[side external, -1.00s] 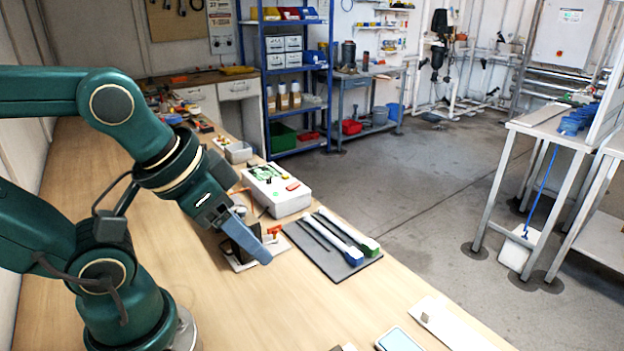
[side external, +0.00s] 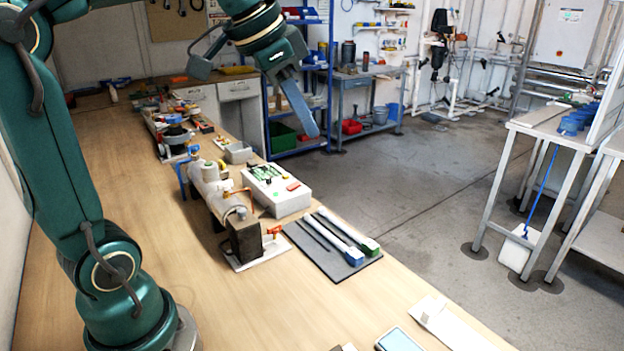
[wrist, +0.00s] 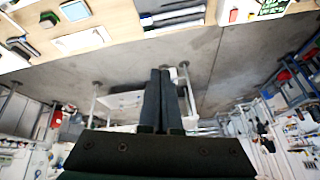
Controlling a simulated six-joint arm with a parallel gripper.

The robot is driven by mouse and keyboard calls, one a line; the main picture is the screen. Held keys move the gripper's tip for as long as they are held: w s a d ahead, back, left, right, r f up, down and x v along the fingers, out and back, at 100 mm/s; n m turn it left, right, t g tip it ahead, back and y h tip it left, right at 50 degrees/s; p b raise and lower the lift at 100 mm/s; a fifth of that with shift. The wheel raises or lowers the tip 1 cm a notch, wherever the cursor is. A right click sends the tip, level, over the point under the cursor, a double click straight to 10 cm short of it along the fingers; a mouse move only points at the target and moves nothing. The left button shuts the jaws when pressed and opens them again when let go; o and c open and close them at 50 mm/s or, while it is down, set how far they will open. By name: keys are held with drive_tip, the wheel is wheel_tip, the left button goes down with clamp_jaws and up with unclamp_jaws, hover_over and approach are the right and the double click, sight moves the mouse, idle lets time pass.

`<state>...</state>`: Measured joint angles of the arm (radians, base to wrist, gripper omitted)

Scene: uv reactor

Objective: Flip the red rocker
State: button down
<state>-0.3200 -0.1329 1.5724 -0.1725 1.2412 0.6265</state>
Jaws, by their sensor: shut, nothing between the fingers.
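The white control box (side external: 277,191) stands on the wooden bench, with a green circuit board on its top. A small red piece, which looks like the red rocker (side external: 293,186), sits on the box's right part. In the wrist view the box (wrist: 250,8) is at the top edge, partly cut off, with the red piece (wrist: 233,15) on it. My gripper (side external: 311,130) is shut and empty, raised in the air above and beyond the box, clear of it. Its two fingers (wrist: 160,73) lie together in the wrist view. Which way the rocker is tipped is too small to tell.
A grey cylindrical reactor assembly (side external: 213,188) with a dark block (side external: 245,238) and orange valve handle stands left of the box. A dark mat (side external: 310,262) with blue- and green-ended bars lies in front. The bench's near middle (side external: 150,240) is clear.

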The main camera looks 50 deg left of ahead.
drive_tip(key=w+a, duration=0.5)
drive_tip(key=a, duration=0.2)
drive_tip(key=n+g, duration=0.1)
drive_tip(key=n, duration=0.2)
hover_over(296, 183)
drive_tip(key=s, duration=0.6)
wheel_tip(296, 183, down, 7)
drive_tip(key=shift+w+f, duration=0.15)
drive_tip(key=shift+f, duration=0.05)
drive_tip(key=shift+d+f, duration=0.1)
drive_tip(key=x, duration=0.9)
drive_tip(key=s+x, duration=0.1)
drive_tip(key=x, duration=0.3)
drive_tip(key=shift+w+f, duration=0.1)
drive_tip(key=shift+f, duration=0.45)
drive_tip(key=shift+w, duration=0.1)
